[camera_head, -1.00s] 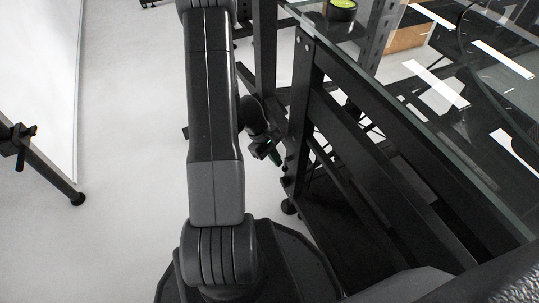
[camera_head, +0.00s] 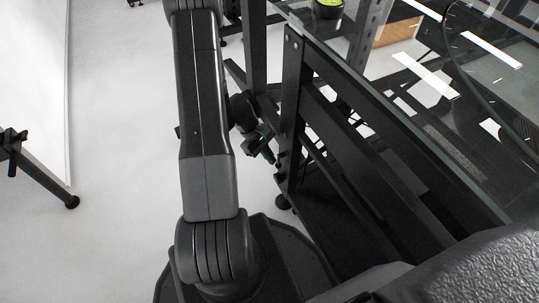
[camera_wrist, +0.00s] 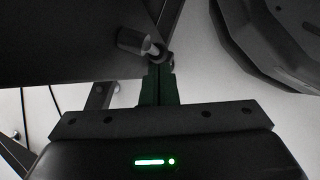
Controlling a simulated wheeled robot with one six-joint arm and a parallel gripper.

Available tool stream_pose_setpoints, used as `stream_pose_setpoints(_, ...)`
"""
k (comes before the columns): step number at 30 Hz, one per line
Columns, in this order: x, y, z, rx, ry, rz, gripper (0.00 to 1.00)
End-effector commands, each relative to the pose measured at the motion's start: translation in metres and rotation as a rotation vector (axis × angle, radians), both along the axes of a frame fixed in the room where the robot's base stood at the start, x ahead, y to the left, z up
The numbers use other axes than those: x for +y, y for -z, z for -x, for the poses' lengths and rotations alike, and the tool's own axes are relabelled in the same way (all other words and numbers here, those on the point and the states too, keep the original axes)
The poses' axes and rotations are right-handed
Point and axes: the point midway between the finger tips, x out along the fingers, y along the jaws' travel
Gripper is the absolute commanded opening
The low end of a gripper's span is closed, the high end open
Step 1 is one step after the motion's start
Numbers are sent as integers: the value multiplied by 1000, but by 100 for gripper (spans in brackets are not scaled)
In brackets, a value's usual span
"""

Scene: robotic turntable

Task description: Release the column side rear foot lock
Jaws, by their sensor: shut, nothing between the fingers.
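My gripper (camera_head: 271,158) is low beside the black table frame, next to a corner leg (camera_head: 290,120). In the wrist view its two dark fingers (camera_wrist: 160,72) are closed together and hold nothing. Just beyond the fingertips is a dark cylindrical knob (camera_wrist: 130,40) with a pale metal stem, next to a dark round fitting (camera_wrist: 164,57). This looks like the foot lock. The fingertips are very close to the fitting; I cannot tell whether they touch. In the head view the lock is too small and dark to make out, but a round foot (camera_head: 283,202) shows below the leg.
The glass-topped table (camera_head: 400,110) with black rails fills the right side. A yellow-green round object (camera_head: 328,8) sits on the glass. A white panel on a black stand (camera_head: 70,201) is at the left. Pale floor (camera_head: 120,130) is clear between.

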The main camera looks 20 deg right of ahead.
Motion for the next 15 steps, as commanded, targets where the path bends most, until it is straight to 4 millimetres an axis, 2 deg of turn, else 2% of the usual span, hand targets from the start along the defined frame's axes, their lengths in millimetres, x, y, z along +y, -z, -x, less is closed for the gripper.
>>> stream_pose_setpoints(8, 0, 1, 3, 119, 0, 8, 0)
stream_pose_setpoints(15, 0, 8, 9, 328, 0, 26, 0)
